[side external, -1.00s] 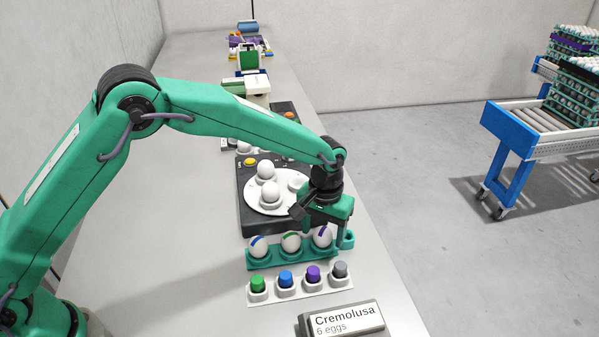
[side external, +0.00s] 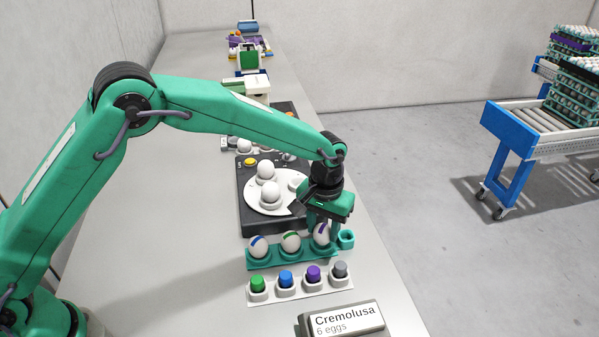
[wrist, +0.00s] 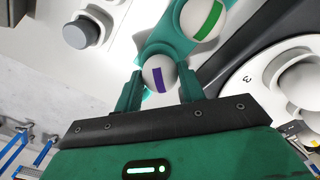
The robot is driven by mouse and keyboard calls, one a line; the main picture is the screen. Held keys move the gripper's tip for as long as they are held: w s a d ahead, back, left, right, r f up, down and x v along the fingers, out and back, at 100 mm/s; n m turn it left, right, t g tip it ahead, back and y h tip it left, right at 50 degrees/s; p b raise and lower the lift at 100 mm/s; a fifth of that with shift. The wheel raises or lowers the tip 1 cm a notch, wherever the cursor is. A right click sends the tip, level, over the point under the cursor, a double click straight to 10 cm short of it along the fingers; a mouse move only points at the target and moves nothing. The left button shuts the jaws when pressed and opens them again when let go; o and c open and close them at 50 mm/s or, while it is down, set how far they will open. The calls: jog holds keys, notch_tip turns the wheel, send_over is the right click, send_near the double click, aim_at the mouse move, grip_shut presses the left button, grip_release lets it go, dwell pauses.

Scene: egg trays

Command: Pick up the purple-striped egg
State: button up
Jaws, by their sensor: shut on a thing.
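In the wrist view the purple-striped egg (wrist: 160,74) is between the two teal fingers of my gripper (wrist: 160,88). My gripper (side external: 323,228) is shut on it; the egg looks slightly raised or tilted, but I cannot tell if it is clear of the rack. A green-striped egg (side external: 290,242) and a blue-striped egg (side external: 259,246) stand in the rack to its left.
Marker caps in green (side external: 258,281), blue (side external: 286,278), purple (side external: 313,273) and grey (side external: 340,269) stand in front. A black machine with a white turntable (side external: 257,202) holding white eggs is behind. An empty teal cup (side external: 346,240) is at the rack's right end. A label block (side external: 340,320) is nearest.

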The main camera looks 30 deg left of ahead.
jog(key=shift+r, duration=0.55)
notch_tip(320, 180, up, 2)
jog(key=shift+r, duration=0.25)
jog(key=s+d+r, duration=0.6)
jog(key=s, duration=0.3)
jog(key=shift+s+d+r, duration=0.2)
jog(key=shift+s+r, duration=0.1)
jog(key=shift+s, duration=0.1)
jog(key=shift+w, duration=0.1)
send_near(324, 226)
jog(key=w+a, duration=0.2)
jog(key=w+a+r, duration=0.1)
jog(key=w+a, duration=0.7)
jog(key=a, duration=0.3)
jog(key=shift+r, duration=0.15)
